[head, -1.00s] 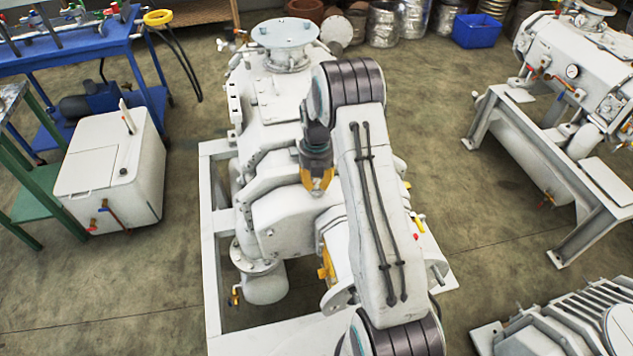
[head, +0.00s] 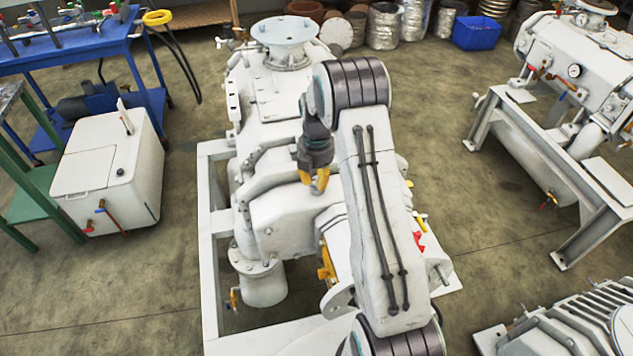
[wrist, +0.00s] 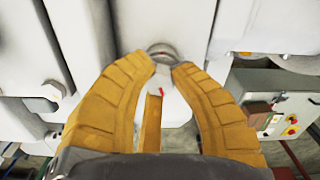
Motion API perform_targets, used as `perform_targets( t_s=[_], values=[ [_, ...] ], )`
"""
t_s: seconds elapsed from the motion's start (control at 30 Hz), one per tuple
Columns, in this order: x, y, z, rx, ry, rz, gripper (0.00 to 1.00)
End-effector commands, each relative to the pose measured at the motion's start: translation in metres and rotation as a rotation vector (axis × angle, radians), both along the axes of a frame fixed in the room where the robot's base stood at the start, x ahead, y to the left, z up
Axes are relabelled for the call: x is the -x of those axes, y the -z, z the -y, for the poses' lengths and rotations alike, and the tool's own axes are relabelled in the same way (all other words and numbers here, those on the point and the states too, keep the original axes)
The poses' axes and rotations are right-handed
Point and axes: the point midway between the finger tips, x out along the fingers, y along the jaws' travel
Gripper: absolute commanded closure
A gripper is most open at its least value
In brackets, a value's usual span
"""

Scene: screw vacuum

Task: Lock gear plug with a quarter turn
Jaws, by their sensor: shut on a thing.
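The white screw vacuum pump (head: 300,222) stands on a pale frame, with my gripper (head: 314,184) at the top of its gear housing. A small red mark shows on the pale surface between the fingers. A grey rounded rim with a reddish line (wrist: 161,50) lies just beyond the fingertips. The plug is hidden by the fingers in the head view, and its seating and exact turn cannot be told.
A blue bench (head: 75,50) and a white box unit (head: 110,180) stand to the left. Another pump (head: 575,90) on a frame stands to the right. A blue bin (head: 476,31) is at the back. Bare floor lies between the machines.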

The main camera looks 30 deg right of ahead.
Motion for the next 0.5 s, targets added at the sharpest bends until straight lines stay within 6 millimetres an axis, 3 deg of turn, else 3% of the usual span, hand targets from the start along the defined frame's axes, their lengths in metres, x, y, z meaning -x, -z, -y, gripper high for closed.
perform_targets(
  t_s=[0.5],
  values=[
    [0.0016,0.0038,-0.0008,0.001,0.231,-0.005,1.0]
  ],
)
